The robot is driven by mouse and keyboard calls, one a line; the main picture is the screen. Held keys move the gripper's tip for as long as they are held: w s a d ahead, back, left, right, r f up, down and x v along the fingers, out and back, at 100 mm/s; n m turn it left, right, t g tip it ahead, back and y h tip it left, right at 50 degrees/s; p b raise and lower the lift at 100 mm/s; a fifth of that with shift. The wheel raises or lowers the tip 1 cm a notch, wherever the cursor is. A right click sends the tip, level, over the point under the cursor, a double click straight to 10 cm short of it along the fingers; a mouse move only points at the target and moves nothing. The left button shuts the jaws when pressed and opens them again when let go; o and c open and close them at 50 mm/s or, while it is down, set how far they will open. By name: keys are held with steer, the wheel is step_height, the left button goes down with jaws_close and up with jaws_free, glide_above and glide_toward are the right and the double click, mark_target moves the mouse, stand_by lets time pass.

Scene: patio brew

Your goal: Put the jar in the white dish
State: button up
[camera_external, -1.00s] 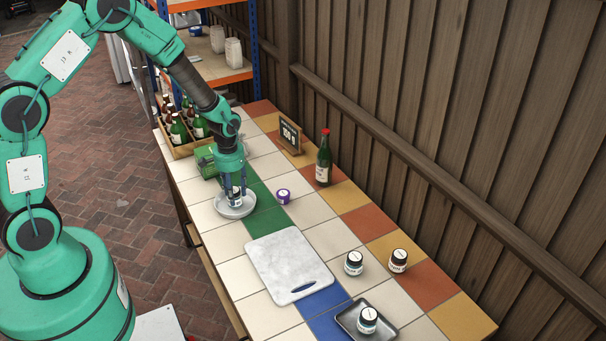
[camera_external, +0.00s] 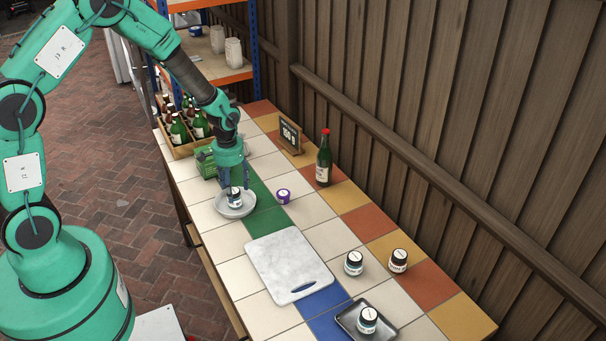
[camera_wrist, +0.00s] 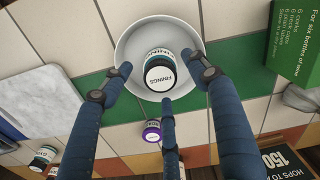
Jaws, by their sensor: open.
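The white dish (camera_external: 223,209) stands on the tiled table at the near side of the green tile strip; it also shows in the wrist view (camera_wrist: 127,48). A jar with a black lid and a white top label reading "FININGS" (camera_wrist: 160,75) is inside the dish, and it shows below my gripper in the external view (camera_external: 234,199). My gripper (camera_external: 234,185) is just above the dish. In the wrist view its fingers (camera_wrist: 163,84) are spread around the jar, with gaps between them and the jar. My gripper is open.
A purple-lidded jar (camera_external: 283,196) and a green bottle (camera_external: 324,160) stand right of the dish. A green box (camera_external: 206,161) and a bottle crate (camera_external: 190,149) are behind. A marble board (camera_external: 287,262), more jars (camera_external: 354,263) and a dark tray (camera_external: 348,319) are nearer the camera.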

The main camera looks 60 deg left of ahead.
step_height(320, 180, up, 10)
steer(key=p, duration=0.1)
steer(key=shift+p, duration=0.4)
stand_by(0.6)
step_height(320, 180, up, 13)
steer(key=m+t, duration=0.1)
glide_above(234, 191)
steer(key=s+d, duration=0.2)
steer(key=d, duration=0.3)
steer(key=s+d+r+m+t, duration=0.2)
steer(key=s+d+r, duration=0.4)
steer(key=r, duration=0.4)
steer(key=s+d+r+m+t, duration=0.1)
steer(key=s+d+r, duration=0.3)
steer(key=s, duration=0.5)
steer(key=s+d+r+m+t, duration=0.1)
steer(key=s+d+r, duration=0.3)
steer(key=s+r, duration=0.3)
steer(key=s, duration=0.3)
steer(key=shift+d+r+m+t, duration=0.3)
steer(key=shift+s, duration=0.1)
